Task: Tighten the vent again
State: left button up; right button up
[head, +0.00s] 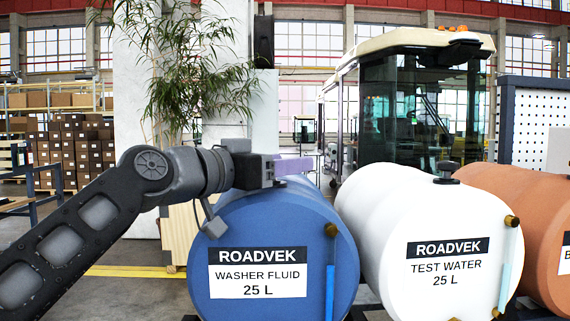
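A blue drum (240,225) labelled ROADVEK WASHER FLUID 25 L lies on its side in the middle of the head view. A white drum (385,255) labelled TEST WATER 25 L lies to its right, with a dark vent knob (447,170) on top. My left gripper (294,166) is at the top of the blue drum, pointing right. Its pale purple fingers show, but whether they are open or shut on something is unclear. No vent shows on the blue drum; the gripper covers part of its top. My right gripper is out of view.
An orange-brown drum (520,200) lies at the right edge, close beside the white one. Sight tubes with brass fittings (331,230) run down the drum fronts. Behind are a plant (180,70), a vehicle cab (410,100) and a perforated panel (530,120).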

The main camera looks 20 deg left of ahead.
pick_arm(q)
jog(key=b+v, duration=0.1)
jog(key=v, duration=0.6)
jog(key=shift+s+a, duration=0.1)
jog(key=shift+s, duration=0.1)
jog(key=shift+s+r+p, duration=0.1)
jog(key=shift+r+p, duration=0.15)
jog(key=shift+p, duration=0.2)
jog(key=shift+r+p, duration=0.15)
jog(key=shift+p, duration=0.65)
jog(key=shift+f, duration=0.35)
